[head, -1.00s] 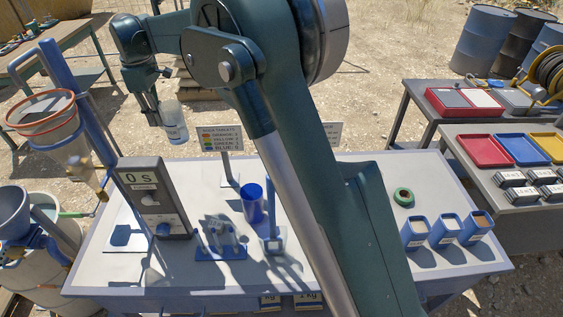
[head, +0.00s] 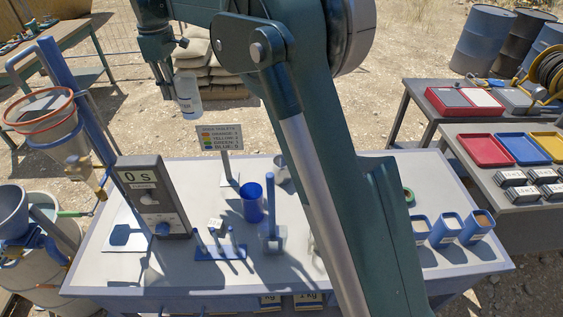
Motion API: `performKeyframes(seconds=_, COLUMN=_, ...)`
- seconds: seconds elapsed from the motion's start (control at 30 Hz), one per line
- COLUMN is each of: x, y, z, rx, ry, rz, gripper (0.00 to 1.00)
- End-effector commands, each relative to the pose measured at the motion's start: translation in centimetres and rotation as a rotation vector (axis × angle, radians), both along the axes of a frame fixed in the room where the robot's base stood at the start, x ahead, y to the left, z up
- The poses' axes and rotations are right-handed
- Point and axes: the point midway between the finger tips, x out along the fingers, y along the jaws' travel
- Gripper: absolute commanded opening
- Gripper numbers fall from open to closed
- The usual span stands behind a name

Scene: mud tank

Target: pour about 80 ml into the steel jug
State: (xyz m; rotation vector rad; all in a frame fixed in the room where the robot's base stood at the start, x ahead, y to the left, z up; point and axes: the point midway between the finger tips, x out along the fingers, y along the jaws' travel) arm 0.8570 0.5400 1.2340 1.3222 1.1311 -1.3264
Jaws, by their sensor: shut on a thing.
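My gripper (head: 166,82) is at the upper left, out beyond the far edge of the bench. It is shut on a clear bottle (head: 189,98) with a pale label, held roughly upright in the air. The lettering is too small to read surely, and the liquid level cannot be told. A grey metal vessel (head: 282,172), which looks like the steel jug, stands on the bench behind the blue cup. My arm hides its right side. The bottle is well apart from it, to the upper left.
On the bench (head: 330,290) stand a timer (head: 150,197) reading 0 S, a blue cup (head: 252,203), a sign (head: 221,138), a blue rack (head: 220,252) and several blue containers (head: 446,228). A funnel stand (head: 45,112) rises at left. My arm hides the bench's middle right.

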Motion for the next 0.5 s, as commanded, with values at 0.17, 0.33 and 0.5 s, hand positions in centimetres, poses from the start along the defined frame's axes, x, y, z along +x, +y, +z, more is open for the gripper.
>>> performKeyframes(seconds=0.17, x=2.8, y=-4.0, z=-0.1, rx=-0.001, ry=-0.002, rz=-0.043, gripper=0.0)
performKeyframes(seconds=0.33, x=5.3, y=-7.9, z=-0.1, rx=-0.002, ry=-0.003, rz=-0.082, gripper=0.0)
performKeyframes(seconds=0.5, x=7.5, y=-11.8, z=-0.1, rx=-0.003, ry=-0.005, rz=-0.119, gripper=0.0)
